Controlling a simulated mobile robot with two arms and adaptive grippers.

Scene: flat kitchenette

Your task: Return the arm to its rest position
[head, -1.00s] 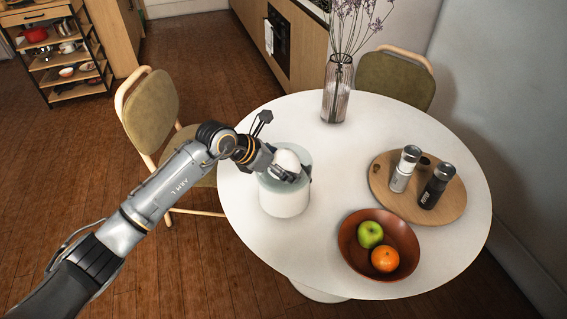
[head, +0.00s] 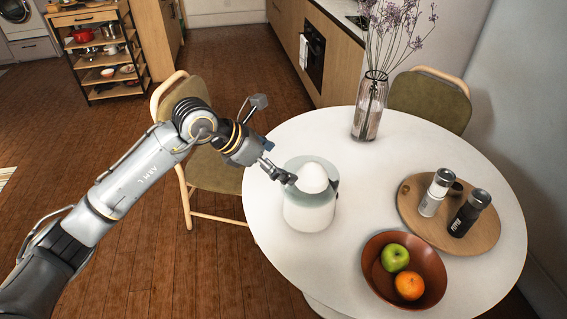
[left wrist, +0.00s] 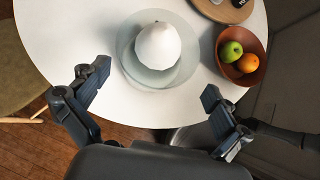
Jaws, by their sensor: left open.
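My left arm (head: 140,180) reaches in from the left in the head view. Its gripper (head: 281,177) is just left of a white rounded object (head: 313,177) that sits in a glass-rimmed white container (head: 309,216) on the round table. In the left wrist view the two fingers of the left gripper (left wrist: 152,100) are spread wide with nothing between them. The white object (left wrist: 158,46) and its container (left wrist: 128,52) lie beyond the fingertips, apart from them. My right gripper is not in view.
The white table (head: 350,268) carries a glass vase (head: 369,105) with dried flowers, a round wooden board (head: 480,236) with two shakers, and a brown bowl (head: 372,285) holding an apple and an orange. A chair (head: 215,172) stands left of the table, behind my arm.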

